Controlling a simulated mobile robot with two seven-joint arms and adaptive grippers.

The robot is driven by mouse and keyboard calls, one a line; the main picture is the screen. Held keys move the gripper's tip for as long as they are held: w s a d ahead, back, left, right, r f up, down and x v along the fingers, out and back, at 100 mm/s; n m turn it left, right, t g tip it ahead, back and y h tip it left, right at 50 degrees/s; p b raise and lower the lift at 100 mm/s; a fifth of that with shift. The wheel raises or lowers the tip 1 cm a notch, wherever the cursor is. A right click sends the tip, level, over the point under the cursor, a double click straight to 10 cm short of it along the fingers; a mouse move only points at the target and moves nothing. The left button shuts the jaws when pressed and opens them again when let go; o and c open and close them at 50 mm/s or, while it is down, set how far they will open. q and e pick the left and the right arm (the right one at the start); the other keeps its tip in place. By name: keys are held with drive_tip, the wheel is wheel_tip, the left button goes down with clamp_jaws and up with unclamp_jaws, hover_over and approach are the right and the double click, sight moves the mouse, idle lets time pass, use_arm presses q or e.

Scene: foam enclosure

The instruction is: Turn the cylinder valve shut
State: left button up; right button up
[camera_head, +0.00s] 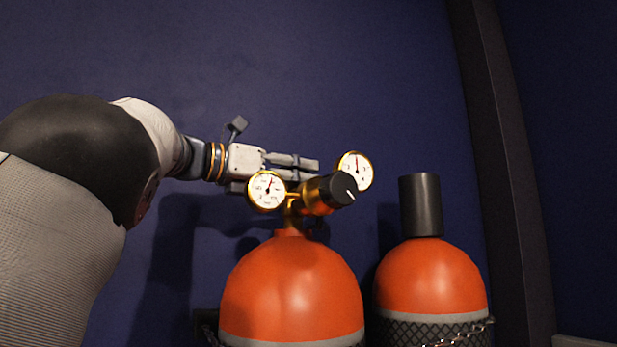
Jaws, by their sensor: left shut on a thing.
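An orange gas cylinder (291,284) stands at the lower middle with a brass valve and regulator assembly (293,207) on top. The assembly carries a left gauge (266,190), a right gauge (356,170) and a black knob (338,190) with a white mark. My left gripper (308,170) reaches in from the left, level with the gauges. Its fingers lie above and behind the brass fitting and are shut on the cylinder valve, which is mostly hidden by the left gauge and the regulator. My right gripper is not in view.
A second orange cylinder (430,278) with a black cap (420,205) stands at the right, wrapped in dark mesh with a chain (458,337). A dark blue wall (300,60) is behind, and a dark post (505,170) rises at the right. Space above the gauges is clear.

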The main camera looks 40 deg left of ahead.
use_arm(q)
drive_tip(key=shift+f+m+g+h, duration=0.1)
drive_tip(key=shift+m+g+h, duration=1.1)
drive_tip(key=shift+m+h, duration=0.85)
drive_tip(key=shift+d+g+h, duration=0.1)
drive_tip(key=shift+g+h, duration=0.3)
drive_tip(key=shift+h, duration=0.45)
drive_tip(key=o, duration=1.2)
drive_tip(key=v, duration=1.2)
drive_tip(key=shift+s, duration=0.1)
